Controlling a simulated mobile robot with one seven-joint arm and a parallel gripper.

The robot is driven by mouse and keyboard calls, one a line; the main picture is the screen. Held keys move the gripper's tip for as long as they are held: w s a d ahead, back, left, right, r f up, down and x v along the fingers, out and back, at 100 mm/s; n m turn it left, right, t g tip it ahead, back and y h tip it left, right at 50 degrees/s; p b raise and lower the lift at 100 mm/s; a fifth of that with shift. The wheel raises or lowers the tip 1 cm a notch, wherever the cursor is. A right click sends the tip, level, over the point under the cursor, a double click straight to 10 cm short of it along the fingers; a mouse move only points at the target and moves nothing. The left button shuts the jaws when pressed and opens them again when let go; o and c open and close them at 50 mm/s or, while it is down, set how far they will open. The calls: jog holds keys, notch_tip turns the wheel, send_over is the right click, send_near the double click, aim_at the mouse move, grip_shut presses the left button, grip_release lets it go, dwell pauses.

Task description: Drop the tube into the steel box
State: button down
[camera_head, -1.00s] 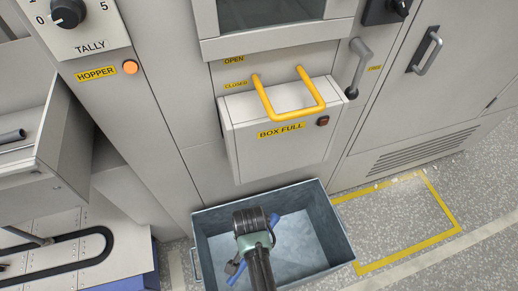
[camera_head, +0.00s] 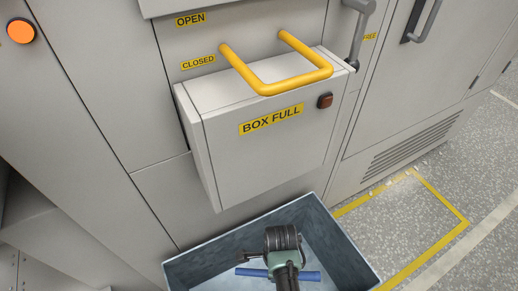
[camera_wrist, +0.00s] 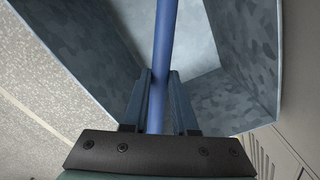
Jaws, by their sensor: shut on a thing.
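The steel box (camera_head: 339,244) is an open-topped grey-blue bin on the floor below the machine front. My gripper (camera_head: 283,270) is over its opening. The blue tube (camera_head: 306,276) lies across my gripper and shows on both sides of it in the head view. In the wrist view the tube (camera_wrist: 164,45) runs between the two fingers of my gripper (camera_wrist: 160,85), which are shut on it. The box walls (camera_wrist: 245,45) and its pale floor show beyond the tube. The tube's height above the box floor cannot be told exactly.
The machine front has a yellow handle (camera_head: 270,88) above a protruding "BOX FULL" housing (camera_head: 290,150), close behind the box. A grey lever (camera_head: 362,20) is at upper right. A yellow-marked floor area (camera_head: 410,215) to the right is empty.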

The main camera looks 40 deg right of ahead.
notch_tip(320, 180, down, 6)
jog(key=b, duration=0.6)
jog(key=shift+r, duration=0.15)
jog(key=c, duration=0.6)
grip_release()
jog(key=shift+r, duration=0.1)
notch_tip(320, 180, up, 13)
jog(key=p, duration=0.6)
